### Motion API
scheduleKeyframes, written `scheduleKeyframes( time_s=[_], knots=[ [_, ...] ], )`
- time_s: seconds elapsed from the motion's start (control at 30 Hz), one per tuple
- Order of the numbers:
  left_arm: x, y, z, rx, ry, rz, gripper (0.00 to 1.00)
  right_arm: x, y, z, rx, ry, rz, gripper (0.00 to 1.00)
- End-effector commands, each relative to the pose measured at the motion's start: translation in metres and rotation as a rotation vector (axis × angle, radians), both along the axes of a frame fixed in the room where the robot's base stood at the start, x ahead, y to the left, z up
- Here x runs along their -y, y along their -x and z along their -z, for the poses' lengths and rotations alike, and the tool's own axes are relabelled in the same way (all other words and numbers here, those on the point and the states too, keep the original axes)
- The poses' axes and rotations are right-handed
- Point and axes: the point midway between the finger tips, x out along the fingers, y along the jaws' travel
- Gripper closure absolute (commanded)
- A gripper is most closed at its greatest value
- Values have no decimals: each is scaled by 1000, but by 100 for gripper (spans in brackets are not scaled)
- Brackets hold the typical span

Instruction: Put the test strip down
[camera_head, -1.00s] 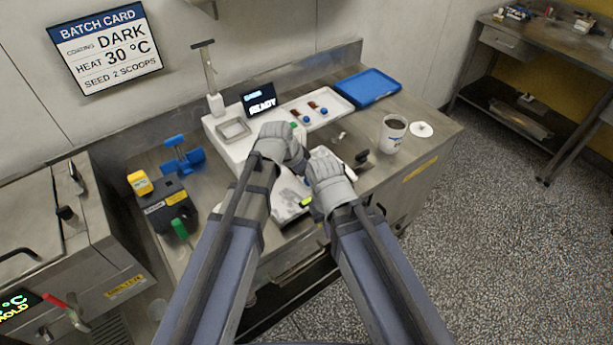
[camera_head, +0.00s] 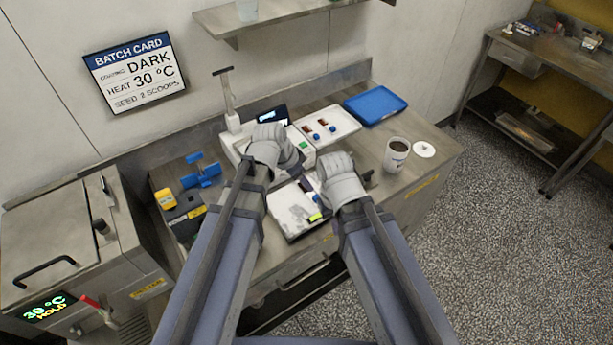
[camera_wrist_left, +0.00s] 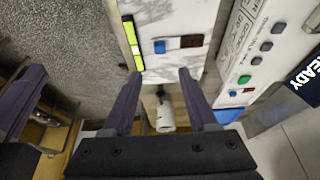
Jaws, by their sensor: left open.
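The test strip (camera_wrist_left: 160,47), with a blue end and a dark brown end, lies on a white marbled board in the left wrist view. Its blue end (camera_head: 316,198) also shows in the head view.
A yellow-green bar (camera_head: 315,217) lies at the board's (camera_head: 290,218) edge. Behind are a scale with a display (camera_head: 268,115), a white tray (camera_head: 345,120) with two more strips, and a blue tray (camera_head: 376,105). A cup (camera_head: 397,153) stands at right. A heating unit (camera_head: 60,240) is at left.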

Motion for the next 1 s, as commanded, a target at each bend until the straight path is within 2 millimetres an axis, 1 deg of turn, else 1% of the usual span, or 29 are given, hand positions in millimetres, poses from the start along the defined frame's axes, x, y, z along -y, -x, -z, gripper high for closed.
scheduleKeyframes(
  time_s=[0.03,0.17,0.23,0.27,0.37,0.4,0.5,0.6,0.73,1.0],
  knots=[
    [-1,1,-3,0,0,0,41,0,0,-3,0,0,1,100],
    [-1,3,-2,-6,-3,-4,41,0,0,-3,0,0,1,100],
    [0,15,1,-38,-18,-34,41,0,0,-2,0,0,1,100],
    [1,23,3,-61,-33,-57,41,0,0,-2,0,0,1,100],
    [0,60,9,-160,-103,-181,41,0,0,-2,0,0,1,100],
    [-3,74,11,-196,-138,-240,41,0,0,-2,0,0,1,100],
    [-10,105,14,-261,-224,-388,41,0,0,-2,0,0,1,100],
    [-17,127,14,-294,-294,-511,41,0,0,-2,0,0,1,100],
    [-23,140,13,-307,-341,-603,41,0,0,-2,0,0,1,100],
    [-24,141,13,-310,-349,-623,41,0,0,-2,0,0,1,100]
  ],
)
